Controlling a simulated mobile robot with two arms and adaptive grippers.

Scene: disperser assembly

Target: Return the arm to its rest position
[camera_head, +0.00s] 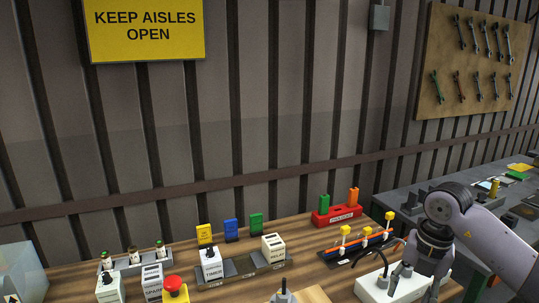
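My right arm comes in from the right edge. Its gripper (415,284) points down over the white block (372,287) at the front right of the wooden table. The two fingers are spread apart, and I see nothing held between them. The fingertips are close to the block; I cannot tell whether they touch it. A dark cable-like curve shows just left of the gripper.
The wooden table (136,266) carries a grey rail with modules (240,271), a red holder (337,217), a rack with yellow-topped parts (362,244) and a red button (174,285). A grey bench (410,199) stands behind right. The air above the table's left and middle is free.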

